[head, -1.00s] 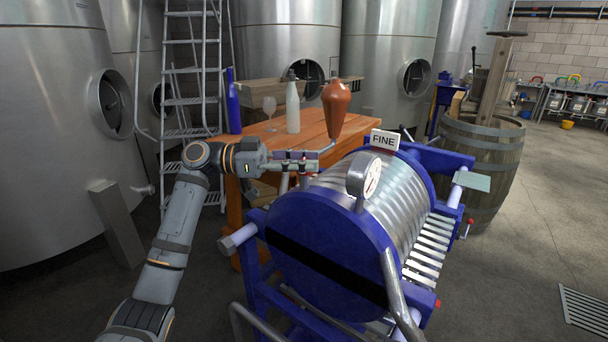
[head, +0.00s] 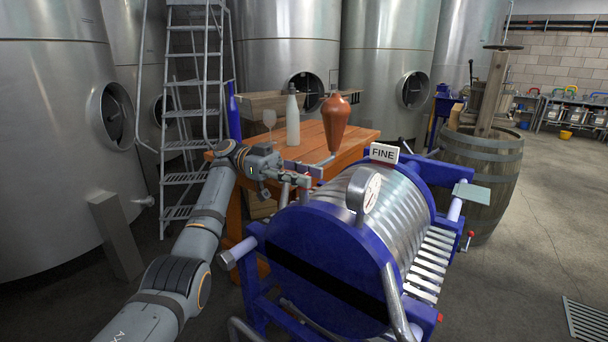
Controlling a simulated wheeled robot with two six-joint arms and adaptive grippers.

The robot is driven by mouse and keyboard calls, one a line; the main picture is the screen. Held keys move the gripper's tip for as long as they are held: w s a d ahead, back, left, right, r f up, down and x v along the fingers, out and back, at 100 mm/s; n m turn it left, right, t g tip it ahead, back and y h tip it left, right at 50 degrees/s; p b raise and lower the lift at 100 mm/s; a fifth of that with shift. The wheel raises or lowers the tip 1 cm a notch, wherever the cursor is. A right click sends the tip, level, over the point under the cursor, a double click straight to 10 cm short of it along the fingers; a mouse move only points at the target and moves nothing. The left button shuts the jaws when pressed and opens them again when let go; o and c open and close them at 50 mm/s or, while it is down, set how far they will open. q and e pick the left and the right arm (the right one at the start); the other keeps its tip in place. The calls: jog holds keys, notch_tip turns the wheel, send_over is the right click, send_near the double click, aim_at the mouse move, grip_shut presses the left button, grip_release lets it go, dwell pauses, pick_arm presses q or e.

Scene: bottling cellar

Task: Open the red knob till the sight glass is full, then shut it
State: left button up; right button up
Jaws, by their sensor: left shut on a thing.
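My left gripper (head: 304,175) is at the left upper side of a blue-framed filter with a ribbed steel drum (head: 388,215). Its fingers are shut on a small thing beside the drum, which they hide. It is where the red knob appears to be, but I cannot see its colour. No sight glass level can be made out; thin upright posts stand just under the gripper. My right gripper is not in view.
An orange-brown vessel (head: 335,120) stands behind the gripper. A wooden table (head: 355,138) holds a pale bottle (head: 293,120) and a glass (head: 269,118). A barrel (head: 484,165) stands right.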

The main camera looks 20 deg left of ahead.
pick_arm(q)
jog(key=shift+f, duration=0.1)
jog(key=o, duration=1.2)
jog(key=shift+c, duration=0.2)
notch_tip(320, 180, up, 10)
jog(key=shift+r, duration=0.1)
